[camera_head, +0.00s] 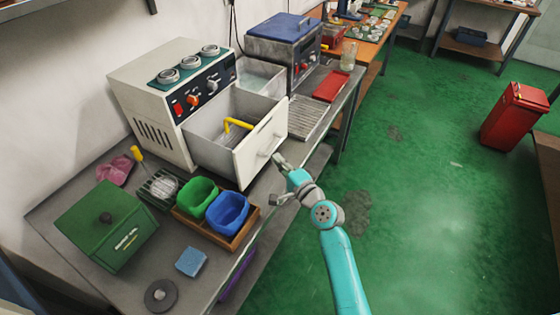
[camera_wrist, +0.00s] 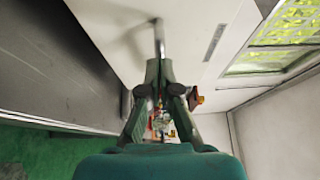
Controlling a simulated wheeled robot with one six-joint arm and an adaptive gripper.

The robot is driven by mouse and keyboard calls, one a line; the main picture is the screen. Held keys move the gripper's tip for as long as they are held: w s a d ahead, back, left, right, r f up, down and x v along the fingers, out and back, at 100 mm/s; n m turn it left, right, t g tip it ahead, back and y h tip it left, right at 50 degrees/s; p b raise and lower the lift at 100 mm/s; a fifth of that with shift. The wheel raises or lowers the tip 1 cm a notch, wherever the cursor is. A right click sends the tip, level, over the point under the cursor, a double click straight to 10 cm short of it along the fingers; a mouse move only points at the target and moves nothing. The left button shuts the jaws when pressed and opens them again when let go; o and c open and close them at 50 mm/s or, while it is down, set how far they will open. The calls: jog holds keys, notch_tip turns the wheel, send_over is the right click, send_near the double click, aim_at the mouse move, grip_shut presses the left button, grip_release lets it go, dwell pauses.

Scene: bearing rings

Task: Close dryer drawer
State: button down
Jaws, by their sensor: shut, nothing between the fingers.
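The dryer (camera_head: 160,105) is a cream box with knobs on the left bench. Its drawer (camera_head: 262,145) is pulled out, and a yellow-handled item (camera_head: 237,124) shows inside. The drawer's front has a bar handle (camera_head: 269,147); the wrist view shows the pale front (camera_wrist: 195,60) with the handle (camera_wrist: 158,36) just ahead of the fingers. My gripper (camera_head: 279,160) is at the drawer front, close to the handle. Its fingertips (camera_wrist: 158,72) are together and hold nothing. I cannot tell whether they touch the front.
Green and blue bins (camera_head: 228,211) stand in a wooden tray in front of the dryer. A green box (camera_head: 108,222) is at the left. A drain rack (camera_head: 308,117) and red tray (camera_head: 331,86) lie beyond the drawer. The green floor right of the bench is open.

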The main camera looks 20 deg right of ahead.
jog(key=w+a, duration=0.3)
jog(key=w, duration=0.1)
jog(key=w+a, duration=0.3)
jog(key=w, duration=0.1)
jog(key=w+a, duration=0.3)
jog(key=w, duration=0.2)
jog(key=shift+a, duration=0.25)
